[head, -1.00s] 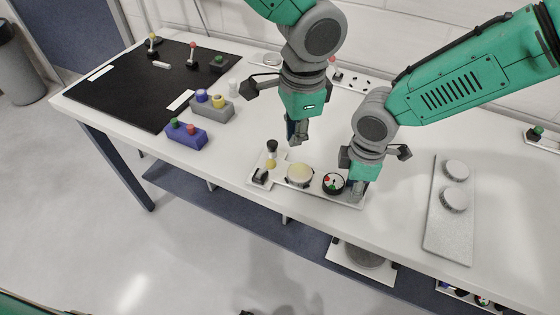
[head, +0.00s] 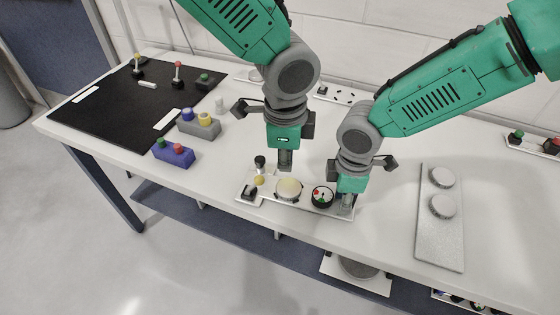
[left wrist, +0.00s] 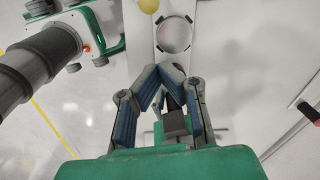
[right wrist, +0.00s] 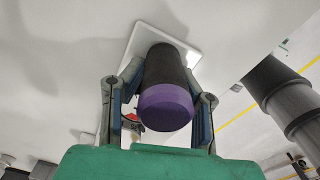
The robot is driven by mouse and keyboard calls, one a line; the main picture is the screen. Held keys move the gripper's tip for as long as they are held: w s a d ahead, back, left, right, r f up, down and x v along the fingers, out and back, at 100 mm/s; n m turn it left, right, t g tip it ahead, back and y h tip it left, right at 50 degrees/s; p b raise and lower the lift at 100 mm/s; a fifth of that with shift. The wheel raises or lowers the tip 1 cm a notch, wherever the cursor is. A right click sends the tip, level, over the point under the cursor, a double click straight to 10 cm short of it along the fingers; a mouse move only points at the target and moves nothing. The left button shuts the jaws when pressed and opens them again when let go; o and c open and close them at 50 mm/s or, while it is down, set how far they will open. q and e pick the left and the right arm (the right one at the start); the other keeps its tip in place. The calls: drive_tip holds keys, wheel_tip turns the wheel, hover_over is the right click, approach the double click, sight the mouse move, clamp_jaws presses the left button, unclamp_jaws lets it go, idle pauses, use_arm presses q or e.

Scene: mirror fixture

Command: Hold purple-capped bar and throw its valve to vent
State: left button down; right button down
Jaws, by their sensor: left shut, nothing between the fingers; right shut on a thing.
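The purple-capped bar (right wrist: 165,95) is a dark cylinder with a purple end, standing from a white plate in the right wrist view. My right gripper (right wrist: 158,82) is shut around it, and in the head view this gripper (head: 346,207) is at the right end of the white fixture plate (head: 270,199). My left gripper (head: 285,165) is shut and empty above the plate, behind the cream disc (head: 289,189). The left wrist view shows its closed fingers (left wrist: 161,72) near a clipped ring (left wrist: 174,34). I cannot tell which part is the valve.
A round dial (head: 322,196) with red and green marks sits between the disc and my right gripper. A grey plate with two discs (head: 436,245) lies right. A blue button box (head: 174,154), a grey button box (head: 205,129) and a black mat (head: 110,111) are left.

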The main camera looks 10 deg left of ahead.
sight(258, 176)
use_arm(q)
wheel_tip(258, 176, down, 8)
drive_tip(key=shift+w+r, duration=0.15)
drive_tip(key=shift+r, duration=0.05)
drive_tip(key=a, duration=0.3)
drive_tip(key=shift+r, duration=0.4)
drive_tip(key=shift+a+r, duration=0.1)
drive_tip(key=shift+a, duration=0.3)
drive_tip(key=h, duration=0.1)
drive_tip(key=a+r+h, duration=0.1)
drive_tip(key=a+h, duration=0.1)
drive_tip(key=h, duration=0.1)
drive_tip(key=shift+a+r+g, duration=0.15)
drive_tip(key=shift+r+g, duration=0.1)
drive_tip(key=shift+g, duration=0.05)
drive_tip(key=a+h, duration=0.3)
drive_tip(key=h, duration=0.1)
drive_tip(key=shift+w+r+g, duration=0.25)
drive_tip(key=shift+g, duration=0.05)
drive_tip(key=shift+d+r, duration=0.1)
drive_tip(key=shift+r, duration=0.1)
